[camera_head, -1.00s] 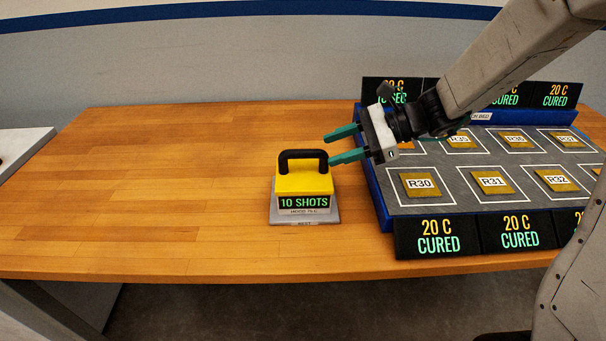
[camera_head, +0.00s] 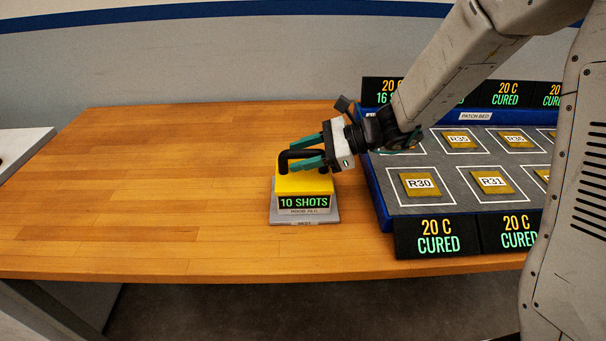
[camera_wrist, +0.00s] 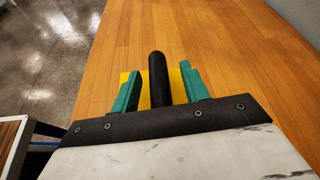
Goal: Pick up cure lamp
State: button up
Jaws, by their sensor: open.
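The cure lamp (camera_head: 304,186) is a yellow block with a black handle on top and a front display reading "10 SHOTS". It stands on a grey rest plate (camera_head: 330,217) on the table. My gripper (camera_head: 302,154) is open at the handle, with its green fingers pointing left. In the wrist view the black handle (camera_wrist: 158,78) lies between the two green fingers of my gripper (camera_wrist: 160,90), with a gap on each side. The yellow top (camera_wrist: 176,84) shows beneath. My fingers hide part of the handle in the head view.
The patch bed (camera_head: 476,116) stands to the right, with labelled amber patches such as R30 (camera_head: 420,184) and R31 (camera_head: 492,183). Display signs reading "20 C CURED" (camera_head: 437,237) line its front. The wooden table (camera_head: 150,190) is clear to the left.

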grip_shut()
dwell(1.3)
